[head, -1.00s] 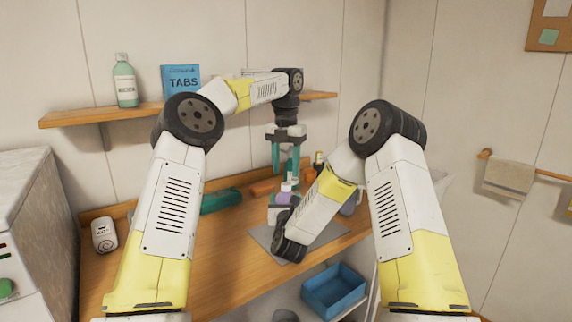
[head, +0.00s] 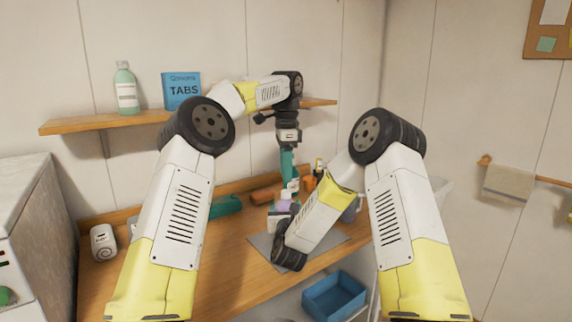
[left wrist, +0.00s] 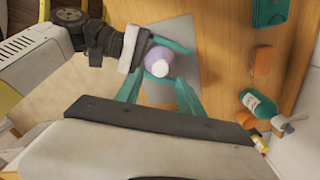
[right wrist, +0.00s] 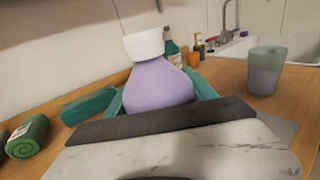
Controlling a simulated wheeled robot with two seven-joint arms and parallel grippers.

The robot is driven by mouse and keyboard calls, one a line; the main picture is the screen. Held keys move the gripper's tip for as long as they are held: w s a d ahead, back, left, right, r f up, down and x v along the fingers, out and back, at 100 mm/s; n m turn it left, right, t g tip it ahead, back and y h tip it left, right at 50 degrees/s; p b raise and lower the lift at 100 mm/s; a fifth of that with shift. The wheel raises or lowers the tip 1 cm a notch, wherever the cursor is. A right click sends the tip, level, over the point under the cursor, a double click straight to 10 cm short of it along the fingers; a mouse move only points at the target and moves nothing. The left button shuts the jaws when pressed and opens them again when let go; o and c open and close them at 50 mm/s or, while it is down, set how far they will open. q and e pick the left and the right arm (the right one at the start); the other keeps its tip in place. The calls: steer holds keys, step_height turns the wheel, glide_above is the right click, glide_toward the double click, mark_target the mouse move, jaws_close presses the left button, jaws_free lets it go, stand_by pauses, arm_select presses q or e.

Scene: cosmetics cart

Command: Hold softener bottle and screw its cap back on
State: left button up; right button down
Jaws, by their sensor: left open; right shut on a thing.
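The lavender softener bottle (right wrist: 160,88) stands upright over the counter. My right gripper (right wrist: 158,98) is shut around its body, with teal fingers on both sides. The white cap (right wrist: 144,44) sits on top of the bottle; I cannot tell how tight it is. My left gripper (head: 288,172) points down from above, its fingers close over the bottle top. In the left wrist view its fingers (left wrist: 158,92) are spread, with the bottle (left wrist: 160,57) and pale cap (left wrist: 158,67) just beyond the tips. In the head view my right forearm partly hides the bottle (head: 283,206).
A grey mat (head: 325,243) lies under the bottle. A frosted cup (right wrist: 264,72), a green bottle (left wrist: 259,104) and an orange block (left wrist: 263,61) stand or lie nearby. A rolled green towel (right wrist: 27,137) is on the counter. A blue bin (head: 334,295) is below.

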mark_target(286, 191)
arm_select(q)
steer(key=n, duration=0.4)
steer(key=shift+r+n, duration=0.2)
steer(key=shift+n, duration=0.1)
steer(key=n, duration=0.6)
steer(key=shift+r+n, duration=0.25)
steer(key=shift+n, duration=0.05)
steer(key=n, duration=0.6)
steer(key=shift+r, duration=0.25)
steer(key=n, duration=0.6)
steer(key=shift+r, duration=0.25)
steer(key=shift+f, duration=4)
